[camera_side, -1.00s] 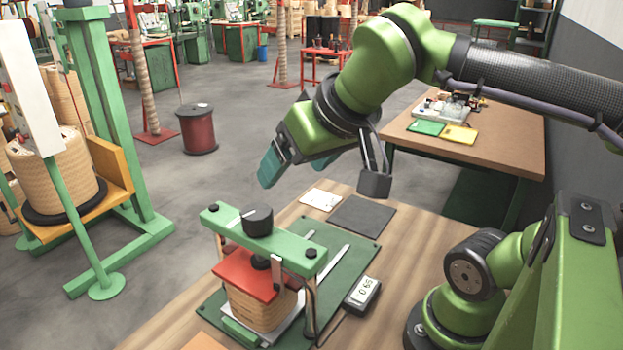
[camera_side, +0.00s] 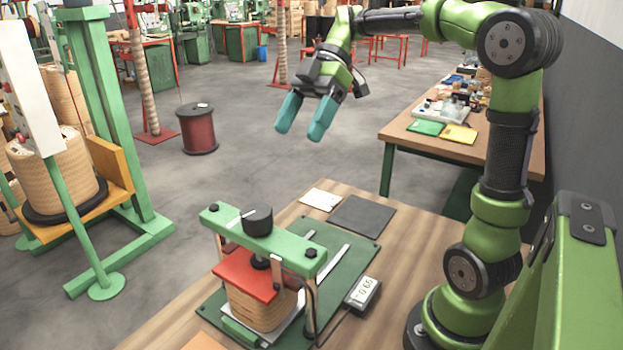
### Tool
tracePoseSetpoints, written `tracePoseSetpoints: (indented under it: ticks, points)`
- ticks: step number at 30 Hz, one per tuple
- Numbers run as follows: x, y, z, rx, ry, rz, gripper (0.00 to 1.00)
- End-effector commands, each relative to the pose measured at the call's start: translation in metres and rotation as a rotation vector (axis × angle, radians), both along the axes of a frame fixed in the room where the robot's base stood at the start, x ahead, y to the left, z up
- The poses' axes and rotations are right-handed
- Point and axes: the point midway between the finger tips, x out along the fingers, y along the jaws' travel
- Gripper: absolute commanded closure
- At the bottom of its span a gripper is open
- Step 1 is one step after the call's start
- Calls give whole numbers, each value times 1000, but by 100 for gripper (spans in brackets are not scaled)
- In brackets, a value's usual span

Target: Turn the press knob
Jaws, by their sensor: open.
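The press (camera_side: 290,246) stands on a green base plate on the wooden table, with a green crossbar on posts. Its black press knob (camera_side: 257,221) sits on top of the crossbar, with a white pointer mark beside it. A red pressure plate (camera_side: 245,274) under the crossbar rests on a tan wound coil (camera_side: 262,308). My gripper (camera_side: 299,134) has teal fingers, spread apart and empty. It is high above and beyond the press in the picture, well clear of the knob.
A small digital display (camera_side: 363,292) lies right of the press, wired to it. A dark grey mat (camera_side: 362,214) and a white card (camera_side: 320,199) lie behind the press. A second table (camera_side: 500,140) with parts stands at the back right.

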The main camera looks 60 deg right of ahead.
Motion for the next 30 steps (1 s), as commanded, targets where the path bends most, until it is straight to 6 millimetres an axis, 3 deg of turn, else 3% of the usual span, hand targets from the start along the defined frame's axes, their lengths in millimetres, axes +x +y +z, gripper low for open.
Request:
tracePoseSetpoints:
  ticks: [4,11,30]
  points:
    - [-3,6,7,25,-114,135,20]
    - [-3,15,-2,25,-154,184,20]
    - [3,106,-93,24,-152,182,20]
